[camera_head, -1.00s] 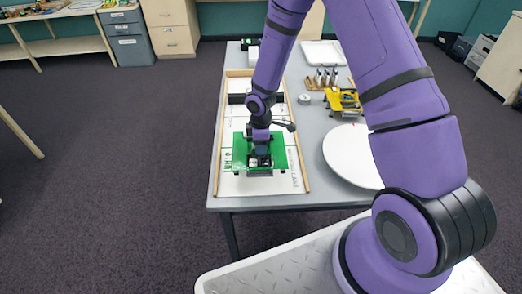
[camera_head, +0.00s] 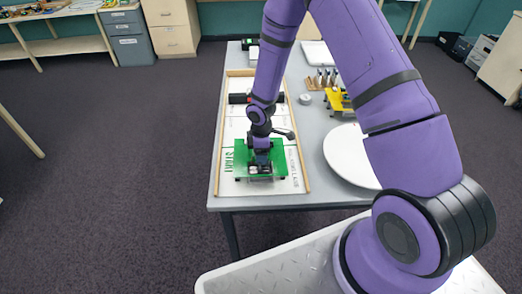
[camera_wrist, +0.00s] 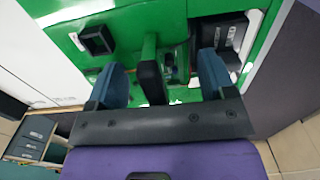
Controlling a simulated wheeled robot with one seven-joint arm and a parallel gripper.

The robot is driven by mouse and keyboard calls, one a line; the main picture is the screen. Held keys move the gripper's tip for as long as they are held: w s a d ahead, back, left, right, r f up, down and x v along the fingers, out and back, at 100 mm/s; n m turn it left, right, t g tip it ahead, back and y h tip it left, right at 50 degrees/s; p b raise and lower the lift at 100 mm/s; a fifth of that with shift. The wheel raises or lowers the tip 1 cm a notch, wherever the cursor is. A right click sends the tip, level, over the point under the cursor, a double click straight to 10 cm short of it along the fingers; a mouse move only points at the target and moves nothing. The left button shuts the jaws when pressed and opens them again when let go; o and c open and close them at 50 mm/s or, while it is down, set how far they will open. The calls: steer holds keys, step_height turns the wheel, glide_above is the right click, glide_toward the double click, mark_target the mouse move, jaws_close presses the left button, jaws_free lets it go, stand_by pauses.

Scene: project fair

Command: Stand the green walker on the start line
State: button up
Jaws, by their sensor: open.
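The green walker (camera_head: 280,150) is a flat green plate with short dark legs. It looks level and upright on the near end of the white track board, by the printed START word (camera_head: 229,161). I cannot tell exactly how its feet lie against the line. My gripper (camera_head: 261,163) is low over the middle of the plate. In the wrist view, my gripper (camera_wrist: 161,74) has its two blue fingers apart, on either side of an upright part of the walker (camera_wrist: 149,78). A gap shows beside each finger. The walker's legs are mostly hidden there.
Wooden rails (camera_head: 300,165) edge the track board on both sides. A white round plate (camera_head: 350,158) lies to the right. A yellow model (camera_head: 336,100), partly behind my arm, and a small round grey item (camera_head: 305,99) stand farther back on the grey table (camera_head: 315,190).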

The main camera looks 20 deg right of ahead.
steer(key=s+d+r+m+t+h, duration=0.1)
steer(key=s+d+r+m, duration=0.15)
steer(key=r, duration=0.95)
steer(key=s+d+r+m+t, duration=0.1)
steer(key=s+r+m, duration=0.15)
steer(key=r, duration=0.95)
steer(key=s+d+r+m+h, duration=0.1)
steer(key=s+d+r+m, duration=0.15)
steer(key=r, duration=0.95)
steer(key=s+r+m+t+y, duration=0.1)
steer(key=s+r+m, duration=0.2)
steer(key=s+r, duration=0.3)
steer(key=s+r+m+t+y, duration=0.1)
steer(key=s+r+m, duration=0.3)
steer(key=s, duration=1.2)
step_height(320, 180, up, 2)
steer(key=shift+d+r+t, duration=0.15)
steer(key=shift+d+t, duration=0.3)
steer(key=shift+t, duration=0.15)
steer(key=shift+w, duration=0.1)
